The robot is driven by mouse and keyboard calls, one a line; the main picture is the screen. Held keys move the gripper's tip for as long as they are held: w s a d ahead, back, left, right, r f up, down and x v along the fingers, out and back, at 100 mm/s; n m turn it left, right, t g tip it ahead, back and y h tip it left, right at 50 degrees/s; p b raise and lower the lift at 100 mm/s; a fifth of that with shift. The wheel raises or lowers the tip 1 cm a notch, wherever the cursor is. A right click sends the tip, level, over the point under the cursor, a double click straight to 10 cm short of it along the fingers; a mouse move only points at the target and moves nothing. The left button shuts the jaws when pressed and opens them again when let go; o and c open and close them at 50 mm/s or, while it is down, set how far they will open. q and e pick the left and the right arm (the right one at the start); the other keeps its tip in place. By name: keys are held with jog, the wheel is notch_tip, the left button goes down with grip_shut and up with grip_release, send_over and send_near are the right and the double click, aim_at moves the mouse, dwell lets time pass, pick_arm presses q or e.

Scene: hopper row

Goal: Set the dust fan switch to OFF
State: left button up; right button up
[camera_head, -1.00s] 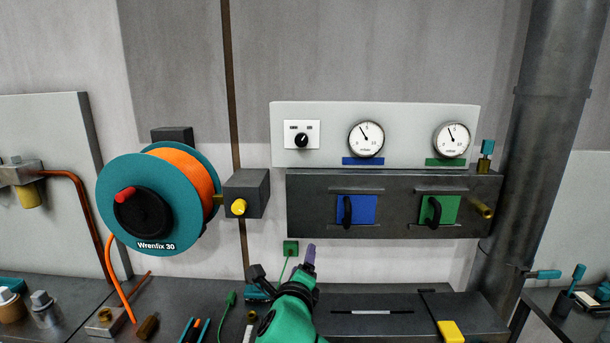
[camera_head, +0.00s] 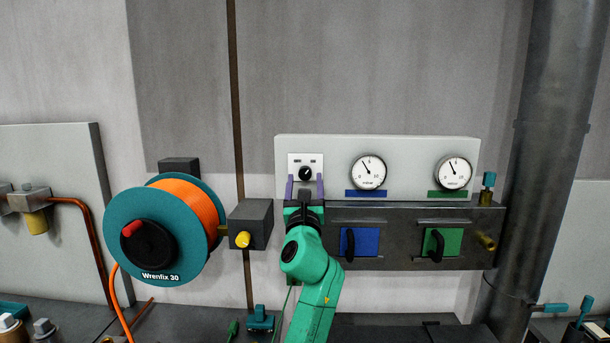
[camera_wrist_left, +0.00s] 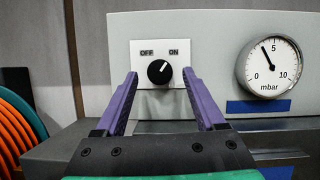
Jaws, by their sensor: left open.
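The dust fan switch is a black rotary knob (camera_wrist_left: 159,72) on a white plate (camera_wrist_left: 143,49) marked OFF at left and ON at right. Its white pointer line is turned up and to the right, toward ON. The knob (camera_head: 305,174) also shows in the head view, on the pale panel above the dark box. My left gripper (camera_head: 304,184) is open, with its purple fingers pointing at the plate. In the left wrist view its fingertips (camera_wrist_left: 161,77) stand on either side of the knob, apart from it. My right gripper is not in view.
The pale panel (camera_head: 409,157) carries two round gauges (camera_head: 368,172) to the right. Below is a dark box (camera_head: 400,214) with blue and green hatches. A teal hose reel (camera_head: 128,207) and a grey block with a yellow knob (camera_head: 243,239) stand at left.

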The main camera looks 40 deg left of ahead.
pick_arm(q)
jog(key=shift+w+a+r, duration=0.2)
jog(key=shift+w+a, duration=0.1)
jog(key=shift+w, duration=0.05)
grip_shut()
